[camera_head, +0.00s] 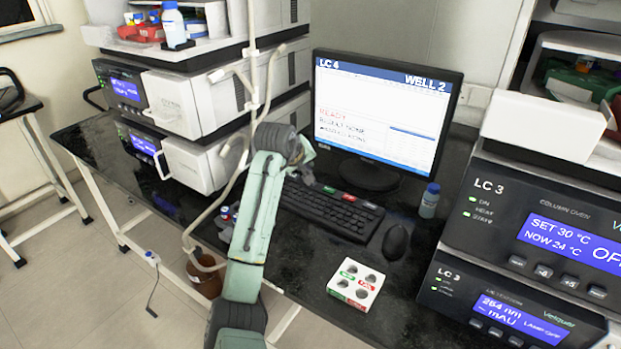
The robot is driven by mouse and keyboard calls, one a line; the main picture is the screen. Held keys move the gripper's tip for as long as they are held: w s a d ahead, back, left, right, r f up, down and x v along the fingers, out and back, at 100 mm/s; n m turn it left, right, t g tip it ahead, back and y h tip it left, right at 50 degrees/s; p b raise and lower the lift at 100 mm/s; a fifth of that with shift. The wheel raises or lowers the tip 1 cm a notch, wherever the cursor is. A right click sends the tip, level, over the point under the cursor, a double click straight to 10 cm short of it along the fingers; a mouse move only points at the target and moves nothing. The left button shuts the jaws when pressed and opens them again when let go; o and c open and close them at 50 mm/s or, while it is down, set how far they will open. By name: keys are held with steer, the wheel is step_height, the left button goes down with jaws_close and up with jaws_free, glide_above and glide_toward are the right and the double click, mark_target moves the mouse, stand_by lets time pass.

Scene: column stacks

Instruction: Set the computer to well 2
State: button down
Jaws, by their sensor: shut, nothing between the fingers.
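The computer monitor (383,110) stands on the black bench. Its header reads LC 4 at left and WELL 2 at right, with READY in red and smaller lines of text below. The black keyboard (340,215) lies in front of it, with a green and a red key along its far edge. The black mouse (396,242) lies right of the keyboard. My gripper (308,179) is shut and empty over the keyboard's far left end. I cannot tell whether it touches a key. My arm hides part of the keyboard's left side.
A white block with several holes and green and red labels (356,284) sits in front of the mouse. A small blue-capped bottle (429,201) stands right of the monitor. LC 3 instruments (540,240) fill the right; stacked instruments (190,105) stand at left.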

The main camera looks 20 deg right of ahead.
step_height(320, 180, up, 3)
steer(key=shift+r+p, duration=0.15)
steer(key=shift+p, duration=1)
stand_by(0.9)
